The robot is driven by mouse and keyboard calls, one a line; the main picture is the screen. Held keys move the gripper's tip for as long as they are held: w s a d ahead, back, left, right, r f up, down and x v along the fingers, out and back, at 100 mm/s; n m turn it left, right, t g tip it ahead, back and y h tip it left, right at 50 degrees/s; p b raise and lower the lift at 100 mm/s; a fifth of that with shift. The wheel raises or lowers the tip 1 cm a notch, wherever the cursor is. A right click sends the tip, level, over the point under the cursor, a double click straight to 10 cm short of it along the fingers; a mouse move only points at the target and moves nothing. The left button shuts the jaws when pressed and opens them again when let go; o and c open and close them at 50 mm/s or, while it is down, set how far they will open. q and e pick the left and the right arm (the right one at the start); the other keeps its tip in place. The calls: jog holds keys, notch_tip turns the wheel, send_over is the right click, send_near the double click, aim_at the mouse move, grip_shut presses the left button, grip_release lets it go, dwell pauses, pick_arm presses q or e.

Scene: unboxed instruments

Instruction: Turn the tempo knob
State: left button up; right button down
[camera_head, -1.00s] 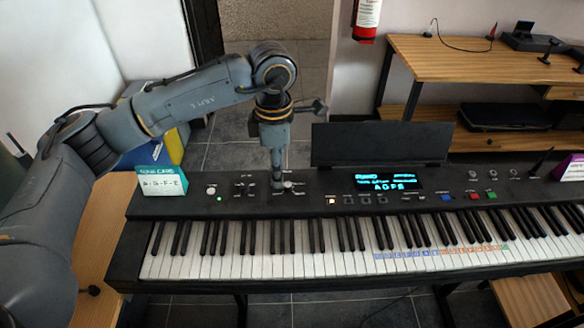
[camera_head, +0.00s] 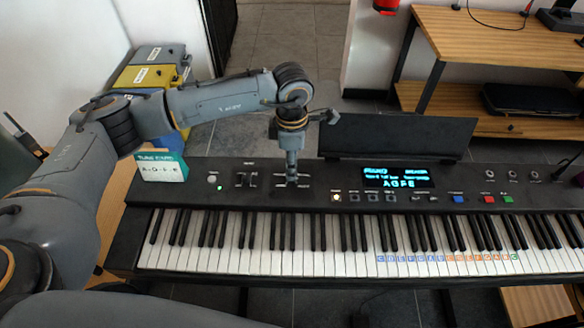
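A black digital piano (camera_head: 215,200) stands in front of me with its control panel above the keys. My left gripper (camera_head: 291,178) points straight down at the left part of this panel, its tip at a group of small labelled controls. Its fingers show as one narrow column, so I cannot tell whether they are apart or closed on a knob. The labels there are too small to read, and the tip hides what lies under it. A pale round knob (camera_head: 212,178) sits farther left, beside a green light. My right gripper is not in view.
A lit display (camera_head: 397,177) and a black music stand (camera_head: 395,138) are right of the gripper. A green-topped card (camera_head: 162,167) stands at the panel's left end. Three knobs (camera_head: 513,174) sit at the right. A wooden desk (camera_head: 490,40) stands behind.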

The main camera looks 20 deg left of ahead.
pick_arm(q)
notch_tip(320, 180, down, 4)
jog(key=shift+r+p, duration=0.25)
jog(key=shift+p, duration=0.05)
jog(key=shift+f, duration=0.35)
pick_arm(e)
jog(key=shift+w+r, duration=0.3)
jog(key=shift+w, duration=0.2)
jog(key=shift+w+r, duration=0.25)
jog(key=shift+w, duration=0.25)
pick_arm(q)
jog(key=shift+c, duration=0.5)
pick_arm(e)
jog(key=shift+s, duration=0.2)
pick_arm(q)
grip_shut()
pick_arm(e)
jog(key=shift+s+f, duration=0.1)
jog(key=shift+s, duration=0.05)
